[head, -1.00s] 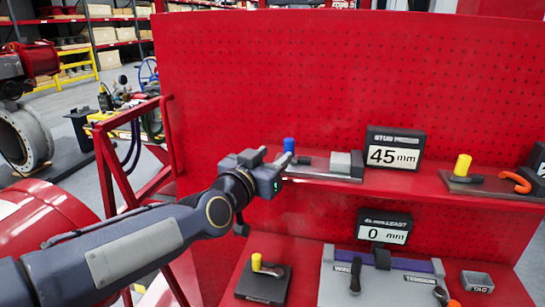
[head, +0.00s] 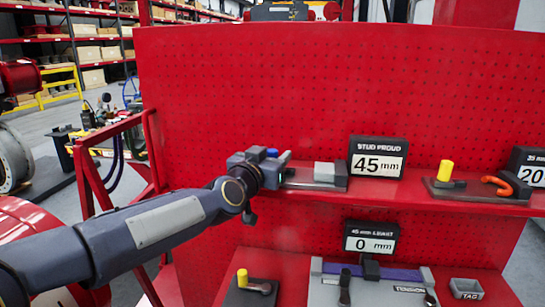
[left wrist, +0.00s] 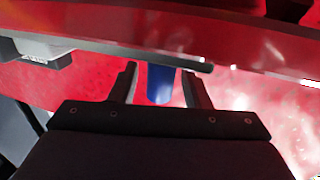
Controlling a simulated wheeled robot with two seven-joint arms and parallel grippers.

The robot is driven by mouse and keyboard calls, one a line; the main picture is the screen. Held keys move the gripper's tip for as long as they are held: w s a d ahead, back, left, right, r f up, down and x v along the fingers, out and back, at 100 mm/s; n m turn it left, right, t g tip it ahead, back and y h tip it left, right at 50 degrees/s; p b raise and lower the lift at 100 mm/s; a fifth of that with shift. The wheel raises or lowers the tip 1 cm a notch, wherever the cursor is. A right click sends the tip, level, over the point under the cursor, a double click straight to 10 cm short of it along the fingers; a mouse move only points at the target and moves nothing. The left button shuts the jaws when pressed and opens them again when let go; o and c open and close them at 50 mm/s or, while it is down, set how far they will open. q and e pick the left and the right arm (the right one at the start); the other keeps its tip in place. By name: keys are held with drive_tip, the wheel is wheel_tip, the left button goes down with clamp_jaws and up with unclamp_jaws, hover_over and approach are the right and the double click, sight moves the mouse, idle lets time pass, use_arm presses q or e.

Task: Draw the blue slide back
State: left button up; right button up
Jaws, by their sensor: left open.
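The blue slide (head: 272,152) is a small blue post at the left end of a unit on the upper red shelf. In the head view only its top shows above my left gripper (head: 281,163), which hides the rest. In the left wrist view the blue post (left wrist: 160,84) stands between the two dark fingers of my left gripper (left wrist: 162,76). The fingers are apart, with a small gap visible on each side of the post. A grey block (head: 325,172) sits on the same unit to the right. My right gripper is not in view.
A "STUD PROUD" display (head: 378,157) reading 45 mm stands right of the unit. A yellow post (head: 445,171) and an orange hook (head: 497,186) are farther right. A lower display (head: 371,238) reads 0 mm above a lower panel. The red pegboard (head: 300,90) rises behind.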

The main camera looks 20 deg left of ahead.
use_arm(q)
clamp_jaws()
drive_tip(key=shift+s+a, duration=0.1)
drive_tip(key=shift+a, duration=0.05)
idle(0.4)
unclamp_jaws()
drive_tip(key=s, duration=0.8)
idle(0.4)
drive_tip(key=s+d+f+g+h, duration=0.1)
drive_tip(key=s+f+g, duration=0.3)
drive_tip(key=s+f, duration=0.4)
drive_tip(key=s+d+f+n+g+h, duration=0.1)
drive_tip(key=s+d+f+g, duration=0.2)
drive_tip(key=s+f, duration=0.5)
drive_tip(key=s+d+f+g+h, duration=0.1)
drive_tip(key=s+d+f+g, duration=0.1)
drive_tip(key=s+f+g, duration=0.3)
drive_tip(key=s+f, duration=0.3)
drive_tip(key=f, duration=0.1)
drive_tip(key=shift+s+d+f+n+h, duration=0.15)
drive_tip(key=shift+s+d+n+h, duration=0.05)
drive_tip(key=shift+d+n+h, duration=0.2)
